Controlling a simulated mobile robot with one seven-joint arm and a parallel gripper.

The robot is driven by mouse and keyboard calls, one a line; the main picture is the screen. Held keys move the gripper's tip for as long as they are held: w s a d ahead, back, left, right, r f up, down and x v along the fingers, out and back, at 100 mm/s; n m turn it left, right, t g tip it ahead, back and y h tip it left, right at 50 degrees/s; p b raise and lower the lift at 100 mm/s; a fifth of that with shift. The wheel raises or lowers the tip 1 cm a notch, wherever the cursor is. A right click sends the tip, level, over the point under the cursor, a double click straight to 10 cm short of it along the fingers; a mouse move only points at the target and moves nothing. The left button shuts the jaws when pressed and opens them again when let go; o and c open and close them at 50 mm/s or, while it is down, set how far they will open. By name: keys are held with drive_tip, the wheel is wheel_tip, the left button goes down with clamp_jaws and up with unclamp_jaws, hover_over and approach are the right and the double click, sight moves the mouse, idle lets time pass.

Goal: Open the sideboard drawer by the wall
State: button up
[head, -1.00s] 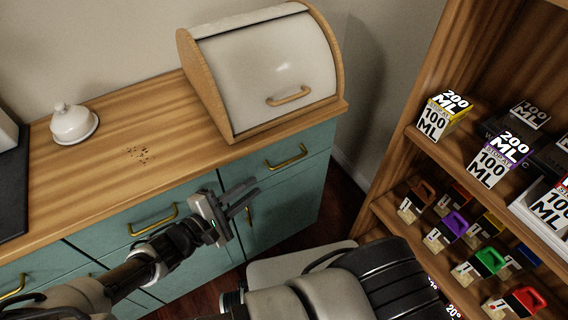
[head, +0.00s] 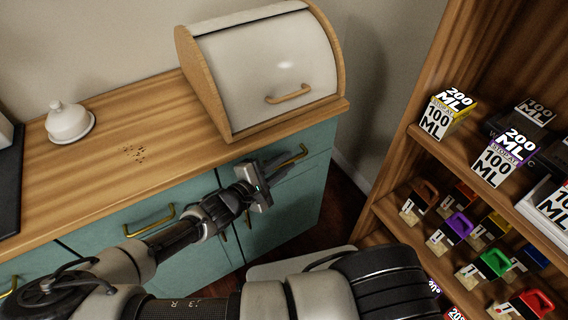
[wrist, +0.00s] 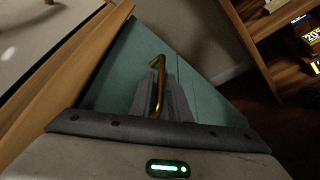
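The sideboard drawer by the wall (head: 321,143) is the right-hand teal drawer under the wooden top, and its front looks flush with the cabinet. Its brass handle (head: 300,153) is partly hidden by my gripper (head: 290,165) in the head view. In the wrist view the handle (wrist: 159,75) runs between the two grey fingers of my gripper (wrist: 161,82), with one finger on each side. The fingers look apart, and I cannot tell whether either touches the handle.
A bread box (head: 270,75) stands on the sideboard top above the drawer. A white butter dish (head: 70,122) stands farther left. Another drawer handle (head: 150,220) is to the left. A wooden shelf (head: 455,165) with boxes and coloured items stands at right, across a narrow floor gap.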

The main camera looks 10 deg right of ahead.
clamp_jaws()
idle(1.4)
